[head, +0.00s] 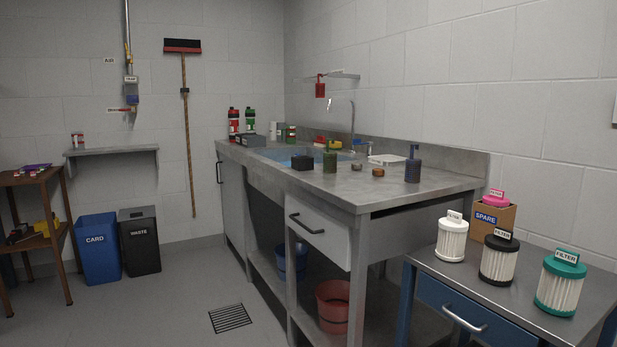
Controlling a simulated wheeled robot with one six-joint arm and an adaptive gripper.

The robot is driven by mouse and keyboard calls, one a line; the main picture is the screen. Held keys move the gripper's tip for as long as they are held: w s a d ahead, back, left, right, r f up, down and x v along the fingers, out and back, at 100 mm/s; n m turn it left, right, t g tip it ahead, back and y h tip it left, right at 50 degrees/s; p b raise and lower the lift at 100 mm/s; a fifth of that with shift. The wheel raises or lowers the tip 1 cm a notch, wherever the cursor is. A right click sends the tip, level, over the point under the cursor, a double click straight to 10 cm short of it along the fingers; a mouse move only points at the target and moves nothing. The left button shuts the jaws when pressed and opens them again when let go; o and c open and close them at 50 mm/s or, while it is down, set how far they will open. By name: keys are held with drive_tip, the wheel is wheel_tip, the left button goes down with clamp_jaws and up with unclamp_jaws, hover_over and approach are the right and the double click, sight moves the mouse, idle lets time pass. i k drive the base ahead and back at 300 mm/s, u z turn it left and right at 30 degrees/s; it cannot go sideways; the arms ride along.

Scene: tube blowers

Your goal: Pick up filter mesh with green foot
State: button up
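A filter mesh with a green foot and green cap (558,291) stands upright at the right end of the small grey-topped table (497,296). Its pleated body is white and its cap carries a FILTER label. A filter with a black foot and black cap (498,262) stands to its left. An all-white filter (451,242) stands further left. A pink-capped filter (495,200) sits in a brown SPARE box (480,231) behind them, its lower part hidden. My gripper is not in view.
The small table has a blue drawer with a metal handle (465,318). A metal sink bench (390,186) with bottles and small items stands behind it to the left. Blue CARD (97,252) and black WASTE (138,244) bins stand by the back wall. The floor at the left is largely clear.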

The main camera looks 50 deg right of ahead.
sight(330, 158)
drive_tip(key=z, duration=0.8)
drive_tip(key=i, duration=0.95)
drive_tip(key=z, duration=0.9)
drive_tip(key=k, duration=0.65)
drive_tip(key=u, duration=0.65)
drive_tip(key=i, duration=0.75)
drive_tip(key=u, duration=0.6)
drive_tip(key=i, duration=0.8)
drive_tip(key=z, duration=1)
drive_tip(key=i, duration=0.65)
drive_tip(key=z, duration=0.65)
